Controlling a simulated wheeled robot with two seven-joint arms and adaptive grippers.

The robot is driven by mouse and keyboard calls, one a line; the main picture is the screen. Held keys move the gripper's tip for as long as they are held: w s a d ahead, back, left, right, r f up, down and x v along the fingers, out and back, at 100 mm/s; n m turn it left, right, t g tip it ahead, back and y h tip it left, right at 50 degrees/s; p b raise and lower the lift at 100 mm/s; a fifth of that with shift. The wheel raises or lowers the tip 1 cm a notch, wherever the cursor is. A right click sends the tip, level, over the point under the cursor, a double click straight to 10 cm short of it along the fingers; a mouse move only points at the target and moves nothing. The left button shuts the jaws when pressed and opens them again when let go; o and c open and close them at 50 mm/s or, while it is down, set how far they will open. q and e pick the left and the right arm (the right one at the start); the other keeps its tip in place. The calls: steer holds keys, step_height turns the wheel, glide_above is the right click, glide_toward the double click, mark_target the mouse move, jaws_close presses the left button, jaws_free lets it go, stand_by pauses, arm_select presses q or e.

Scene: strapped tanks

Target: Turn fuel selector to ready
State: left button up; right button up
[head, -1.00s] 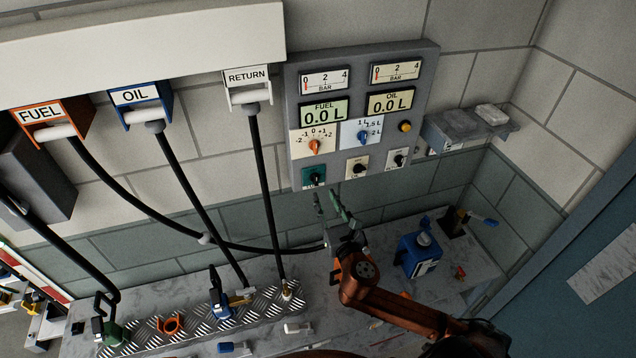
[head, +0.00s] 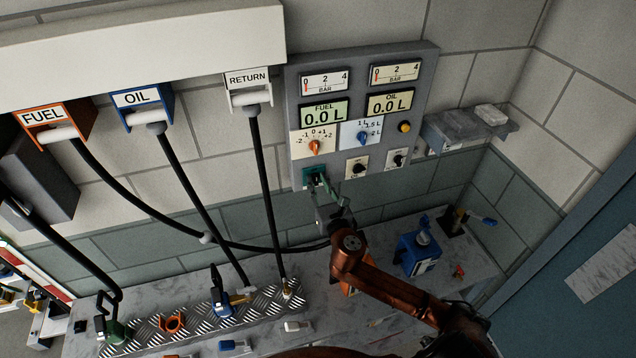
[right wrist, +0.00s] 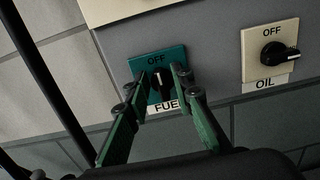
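The fuel selector (right wrist: 158,82) is a black knob with a light pointer mark on a teal plate, labelled OFF above and FUEL below. Its pointer is near upright, toward OFF. In the head view its teal plate (head: 309,183) is at the lower left of the grey panel, partly covered by my gripper. My right gripper (right wrist: 160,74) is open, its green fingers at either side of the knob in the right wrist view. I cannot tell whether they touch it. My left gripper is not in view.
The grey panel (head: 296,100) also carries gauges, displays reading 0.0 L and other knobs. Black hoses hang to the left. A blue can (head: 418,255) stands on the bench below.

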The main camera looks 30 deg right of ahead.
jaws_close()
stand_by(0.4)
steer(key=shift+s+d+f+m+p, duration=0.1)
steer(key=shift+d+f+m+p, duration=0.2)
steer(key=shift+m, duration=2.65)
steer(key=shift+d+f+m+p, duration=0.1)
steer(key=shift+m+p, duration=0.25)
steer(key=shift+m, duration=2.65)
steer(key=shift+s+d+f+m+p, duration=0.1)
steer(key=shift+d+f+m+p, duration=0.2)
steer(key=shift+m, duration=2.65)
steer(key=shift+a+r, duration=0.1)
steer(key=shift+a, duration=0.1)
steer(key=shift+o, duration=1.1)
jaws_free()
